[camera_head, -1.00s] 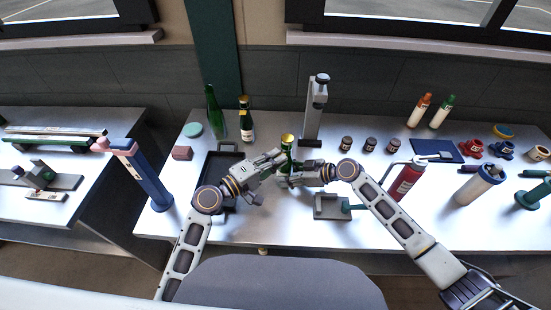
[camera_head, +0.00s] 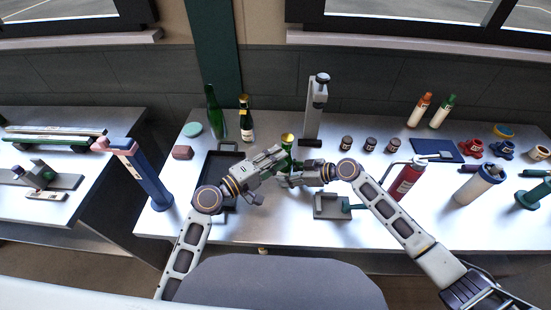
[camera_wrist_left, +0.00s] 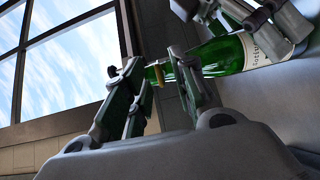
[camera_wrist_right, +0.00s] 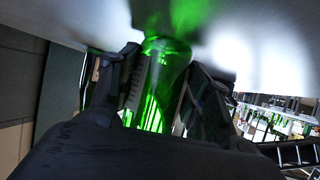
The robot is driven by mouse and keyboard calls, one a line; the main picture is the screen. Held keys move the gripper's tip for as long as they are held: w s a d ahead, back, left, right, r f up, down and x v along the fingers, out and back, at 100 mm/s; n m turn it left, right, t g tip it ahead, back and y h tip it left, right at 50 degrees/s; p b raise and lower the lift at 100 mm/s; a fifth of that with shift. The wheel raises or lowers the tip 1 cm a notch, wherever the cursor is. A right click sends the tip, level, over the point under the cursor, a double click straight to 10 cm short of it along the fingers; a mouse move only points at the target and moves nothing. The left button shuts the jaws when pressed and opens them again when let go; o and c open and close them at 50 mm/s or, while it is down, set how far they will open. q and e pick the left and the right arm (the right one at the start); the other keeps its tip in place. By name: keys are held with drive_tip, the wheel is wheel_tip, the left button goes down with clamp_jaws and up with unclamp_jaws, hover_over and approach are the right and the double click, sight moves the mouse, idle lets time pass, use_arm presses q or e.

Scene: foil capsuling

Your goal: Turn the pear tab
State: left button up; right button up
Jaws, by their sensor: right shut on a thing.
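A green bottle (camera_head: 289,147) with a gold top (camera_head: 287,137) stands between my grippers in the head view. My right gripper (camera_head: 284,178) is shut on the bottle's body; green glass (camera_wrist_right: 160,90) fills the space between its fingers in the right wrist view. My left gripper (camera_head: 281,160) is at the bottle's upper part. In the left wrist view its fingers (camera_wrist_left: 156,70) are apart, with a yellow-gold ring (camera_wrist_left: 158,75) at the end of the bottle's neck (camera_wrist_left: 186,70) between them. I cannot make out a pear tab clearly; finger and glare hide detail.
A dark tray (camera_head: 222,165) lies left of the bottle. A grey upright stand (camera_head: 313,112) is behind it, and a small grey fixture (camera_head: 328,206) is in front right. Small dark jars (camera_head: 371,144) and a red cylinder (camera_head: 405,180) stand to the right. Two bottles (camera_head: 246,122) (camera_head: 214,115) stand behind left.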

use_arm(q)
drive_tip(key=shift+s, duration=0.1)
drive_tip(key=v, duration=1.2)
idle(0.4)
use_arm(e)
drive_tip(key=o, duration=1.3)
drive_tip(key=shift+d, duration=0.15)
drive_tip(key=shift+v, duration=5.9)
drive_tip(key=shift+s+f, duration=0.1)
